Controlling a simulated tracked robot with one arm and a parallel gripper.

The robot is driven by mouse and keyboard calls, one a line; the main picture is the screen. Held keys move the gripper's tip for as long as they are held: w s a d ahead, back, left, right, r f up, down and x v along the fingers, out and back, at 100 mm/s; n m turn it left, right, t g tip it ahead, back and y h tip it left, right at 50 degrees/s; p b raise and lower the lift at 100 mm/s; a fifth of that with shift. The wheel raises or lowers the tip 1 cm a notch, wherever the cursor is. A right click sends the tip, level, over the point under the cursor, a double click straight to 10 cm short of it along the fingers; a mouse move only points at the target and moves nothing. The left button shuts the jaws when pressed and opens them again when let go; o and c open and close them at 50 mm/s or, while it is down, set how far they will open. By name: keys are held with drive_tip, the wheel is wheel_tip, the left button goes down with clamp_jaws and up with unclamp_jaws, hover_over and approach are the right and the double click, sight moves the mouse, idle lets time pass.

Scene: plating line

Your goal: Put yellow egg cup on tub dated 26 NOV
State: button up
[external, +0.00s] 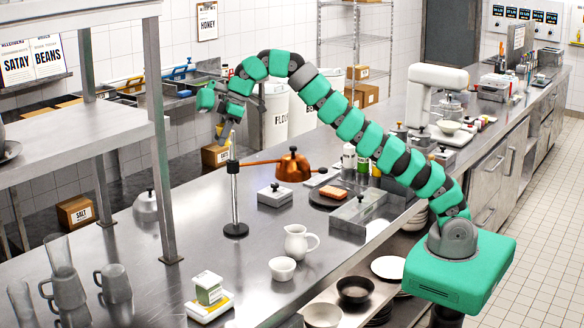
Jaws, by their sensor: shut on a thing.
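My gripper (222,122) hangs at the end of my green arm at the upper left, above the far side of the steel counter. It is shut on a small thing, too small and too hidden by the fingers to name. I cannot make out a yellow egg cup for certain anywhere. Two small labelled tubs are stacked at the front of the counter: an upper white and green tub (209,289) on a lower white and yellow tub (206,308). Their dates are too small to read, so I cannot tell which one says 26 NOV.
A black-based stand (235,229) with an upright rod rises below my gripper. A copper pan (292,167), a lidded grey container (275,195), a white jug (297,243), a white cup (283,268) and grey mugs (115,284) stand on the counter. A steel shelf post (160,130) rises at left.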

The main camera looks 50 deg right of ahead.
drive_tip(key=shift+s+a+f, duration=0.25)
drive_tip(key=shift+a, duration=0.15)
drive_tip(key=s+a+f+n+g+b, duration=0.1)
drive_tip(key=s+a+f+n+b, duration=0.2)
drive_tip(key=s+a+f, duration=0.5)
drive_tip(key=s+a+f+n+g+b, duration=0.2)
drive_tip(key=s+f+n+b, duration=0.15)
drive_tip(key=s, duration=0.75)
drive_tip(key=s+a+f+n+g+b, duration=0.1)
drive_tip(key=s+a+f+n+b, duration=0.15)
drive_tip(key=s+a+f, duration=0.6)
drive_tip(key=p, duration=1.4)
hover_over(206, 280)
drive_tip(key=shift+s+d+r+n+y, duration=0.3)
drive_tip(key=shift+s+d, duration=0.05)
drive_tip(key=shift+w+a+f, duration=0.1)
drive_tip(key=shift+w+a, duration=0.2)
drive_tip(key=shift+w, duration=0.05)
